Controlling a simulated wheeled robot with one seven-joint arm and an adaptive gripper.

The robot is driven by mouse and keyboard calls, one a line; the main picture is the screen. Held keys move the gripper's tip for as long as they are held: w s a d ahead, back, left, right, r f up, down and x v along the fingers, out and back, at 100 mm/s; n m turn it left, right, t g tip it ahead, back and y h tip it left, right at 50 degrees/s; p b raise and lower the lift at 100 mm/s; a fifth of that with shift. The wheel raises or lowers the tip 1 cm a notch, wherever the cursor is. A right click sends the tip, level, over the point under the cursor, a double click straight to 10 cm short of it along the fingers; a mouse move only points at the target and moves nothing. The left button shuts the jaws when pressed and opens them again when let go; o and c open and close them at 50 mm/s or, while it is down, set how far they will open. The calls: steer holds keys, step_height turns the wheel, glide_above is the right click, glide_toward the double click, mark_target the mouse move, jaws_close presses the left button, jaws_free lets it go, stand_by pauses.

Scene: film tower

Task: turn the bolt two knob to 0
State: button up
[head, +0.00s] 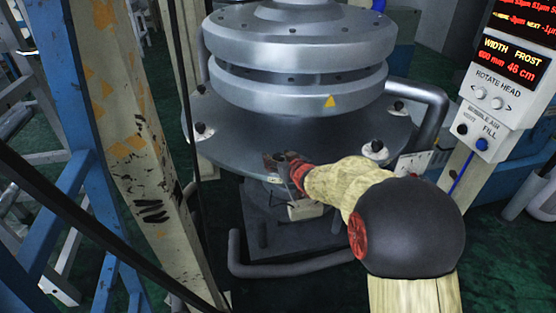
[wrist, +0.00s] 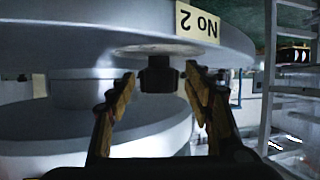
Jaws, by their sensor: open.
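The bolt two knob (wrist: 158,76) is a dark, short knob under a pale round washer, beside a cream label (wrist: 198,22) reading "No 2" upside down in the wrist view. My gripper (wrist: 160,88) is open, with one yellow-and-black finger on each side of the knob. Gaps show between the fingers and the knob, and I cannot make out any contact. In the head view my gripper (head: 283,160) is at the front rim of the round grey flange (head: 235,145). There the knob cannot be made out behind my gripper. The knob's setting is not readable.
Other bolts with dark tops stand on the flange, at its left (head: 200,130), right (head: 375,148) and far right (head: 398,106). A bent grey pipe (head: 435,105) curves down at the right. A worn cream post (head: 130,150) rises at the left. A control panel (head: 500,90) stands at the right.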

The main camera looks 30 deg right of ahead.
steer(key=c, duration=0.3)
steer(key=c, duration=0.8)
steer(key=shift+c, duration=0.3)
